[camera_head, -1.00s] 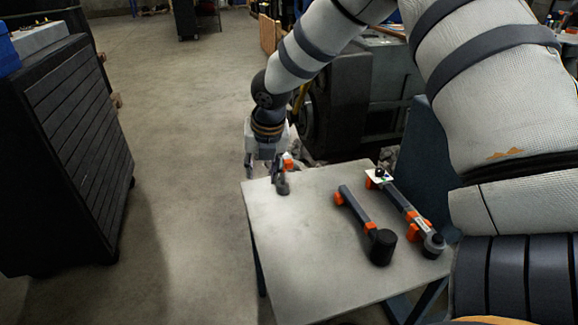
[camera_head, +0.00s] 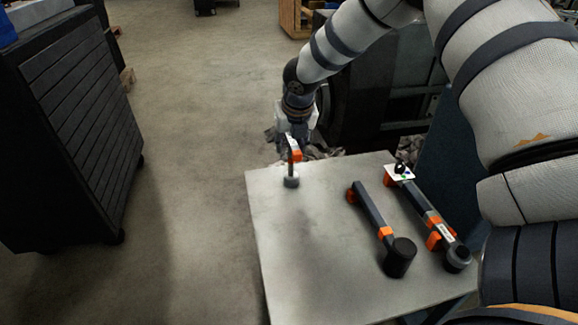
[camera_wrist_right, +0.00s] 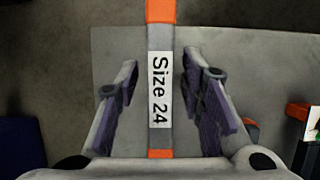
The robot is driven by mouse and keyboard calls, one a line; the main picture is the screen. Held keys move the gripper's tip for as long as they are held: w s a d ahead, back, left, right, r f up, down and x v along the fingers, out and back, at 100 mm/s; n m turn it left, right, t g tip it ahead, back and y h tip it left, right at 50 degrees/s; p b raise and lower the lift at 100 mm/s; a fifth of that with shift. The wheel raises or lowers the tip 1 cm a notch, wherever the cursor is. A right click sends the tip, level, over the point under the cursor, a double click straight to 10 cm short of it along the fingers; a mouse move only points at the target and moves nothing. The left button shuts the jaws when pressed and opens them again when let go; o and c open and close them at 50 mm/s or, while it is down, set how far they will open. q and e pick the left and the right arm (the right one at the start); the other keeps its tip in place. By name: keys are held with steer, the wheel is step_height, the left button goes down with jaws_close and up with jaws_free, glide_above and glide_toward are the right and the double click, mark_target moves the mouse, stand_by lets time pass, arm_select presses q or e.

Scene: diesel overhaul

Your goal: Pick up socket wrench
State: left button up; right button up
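The socket wrench (camera_head: 291,181) is at the far left of the grey table, its round dark end low and its orange-banded handle under my right gripper (camera_head: 292,143). In the right wrist view the wrench handle (camera_wrist_right: 160,130) is grey with orange bands and a white "Size 24" label. There the right gripper (camera_wrist_right: 160,65) is open, with one finger on each side of the handle and a visible gap on both sides. The upper part of the handle is partly hidden by the gripper in the head view. My left gripper is not in view.
The small table (camera_head: 310,265) also bears a dark hammer-like tool (camera_head: 374,213) with orange bands and another orange-banded tool (camera_head: 425,210) with a white card. A black slatted cabinet (camera_head: 75,120) stands left. Floor (camera_head: 190,150) between is clear. Dark machinery stands behind the table.

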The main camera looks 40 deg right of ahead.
steer(key=x, duration=0.3)
steer(key=shift+s+f, duration=0.1)
steer(key=shift+c, duration=0.5)
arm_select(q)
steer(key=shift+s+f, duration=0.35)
arm_select(e)
jaws_close()
steer(key=shift+r, duration=0.3)
step_height(320, 180, up, 3)
steer(key=shift+r, duration=0.15)
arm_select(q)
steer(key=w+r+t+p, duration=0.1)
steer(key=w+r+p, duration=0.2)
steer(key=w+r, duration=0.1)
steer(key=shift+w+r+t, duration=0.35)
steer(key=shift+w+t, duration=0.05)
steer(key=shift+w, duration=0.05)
arm_select(e)
steer(key=s+d+r, duration=0.3)
steer(key=s+r, duration=0.1)
steer(key=s, duration=0.2)
steer(key=s+d+r, duration=0.2)
steer(key=s+r, duration=0.3)
steer(key=s, duration=0.1)
steer(key=shift+s+d+r, duration=0.3)
steer(key=shift+s+d, duration=0.05)
